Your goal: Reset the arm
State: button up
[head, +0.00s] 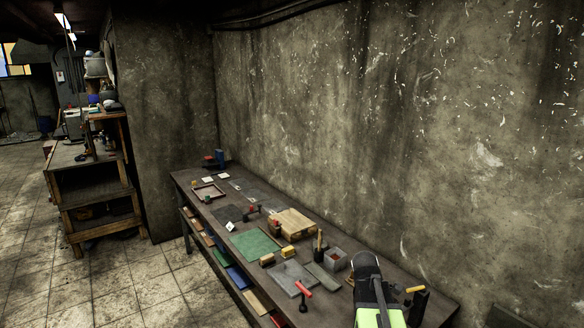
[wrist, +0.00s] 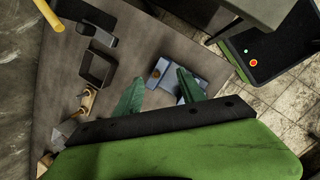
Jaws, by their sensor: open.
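My gripper (wrist: 158,92) shows in the wrist view with its two green fingers spread apart and nothing between them. The fingers are above the grey workbench top (wrist: 135,45). A blue-grey block-like object (wrist: 205,68) lies just past the fingertips, partly hidden by the right finger. In the head view my arm reaches over the near right end of the workbench (head: 215,215), and the fingers cannot be made out there.
A dark square open box (wrist: 97,68) and a yellow handle (wrist: 47,14) are near my gripper. The bench holds a green mat (head: 255,243), a wooden block (head: 292,222), a red-handled tool (head: 303,288) and small items. A wall runs behind; the tiled floor (head: 110,285) at left is clear.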

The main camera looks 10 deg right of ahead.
jog(key=s+a+f+m+y+b, duration=0.1)
jog(key=a+m, duration=0.5)
jog(key=a, duration=0.7)
jog(key=s+a+f+m+y+b, duration=0.1)
jog(key=a+f+m, duration=0.3)
jog(key=a, duration=0.9)
jog(key=m+y+b, duration=0.1)
jog(key=m, duration=0.1)
jog(key=shift+s+a+f+m, duration=0.25)
jog(key=shift+f+m, duration=0.05)
jog(key=shift+f, duration=0.05)
jog(key=shift+c, duration=0.5)
